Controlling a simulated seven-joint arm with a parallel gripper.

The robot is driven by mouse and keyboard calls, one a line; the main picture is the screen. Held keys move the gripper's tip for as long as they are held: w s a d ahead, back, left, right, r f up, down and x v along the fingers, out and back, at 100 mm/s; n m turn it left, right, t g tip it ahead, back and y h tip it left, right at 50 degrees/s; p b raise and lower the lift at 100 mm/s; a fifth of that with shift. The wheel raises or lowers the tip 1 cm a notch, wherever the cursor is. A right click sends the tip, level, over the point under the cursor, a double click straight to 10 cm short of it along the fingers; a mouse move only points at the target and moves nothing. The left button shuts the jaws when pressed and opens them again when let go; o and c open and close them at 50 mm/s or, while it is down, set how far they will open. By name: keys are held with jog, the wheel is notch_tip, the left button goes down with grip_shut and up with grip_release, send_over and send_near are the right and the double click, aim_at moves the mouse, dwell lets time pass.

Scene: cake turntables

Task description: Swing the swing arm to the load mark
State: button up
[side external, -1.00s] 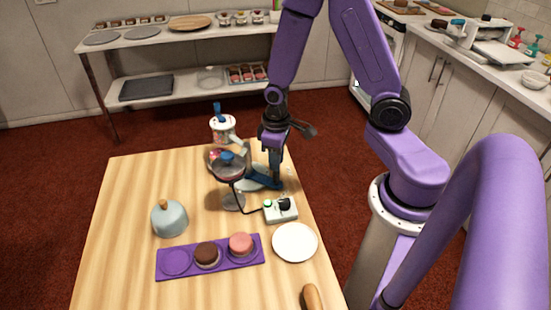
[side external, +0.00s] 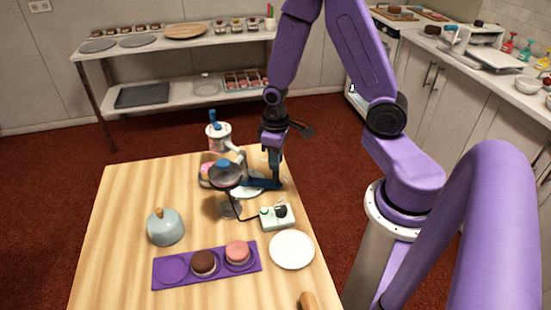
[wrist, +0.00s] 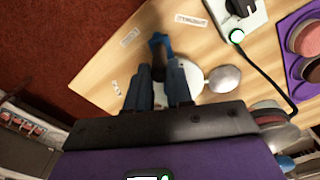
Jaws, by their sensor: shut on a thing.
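The swing arm (side external: 262,184) shows as a dark blue bar low over the far right of the table, beside the turntable stand. In the wrist view its blue end (wrist: 158,42) sticks up between my fingers. My gripper (side external: 275,184) points down at the bar's right end and is shut on it; the fingertips also show in the wrist view (wrist: 160,90). A pale disc (wrist: 192,80) lies by the fingers, partly hidden. Small white labels lie on the table, one beyond the blue end (wrist: 192,20) and one left of it (wrist: 130,38). I cannot tell which is the load mark.
A grey round turntable with a blue knob (side external: 224,172) stands left of my gripper, by a pink cake (side external: 207,170). A wired switch box (side external: 277,218) and white plate (side external: 292,250) are nearer. A purple tray (side external: 172,270) holds two cakes. The table's front left is clear.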

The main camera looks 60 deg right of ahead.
jog(key=shift+w+d, duration=0.85)
jog(key=shift+d, duration=0.4)
jog(key=shift+w+d, duration=0.15)
jog(key=shift+d, duration=0.05)
jog(key=o, duration=0.8)
notch_tip(320, 180, up, 7)
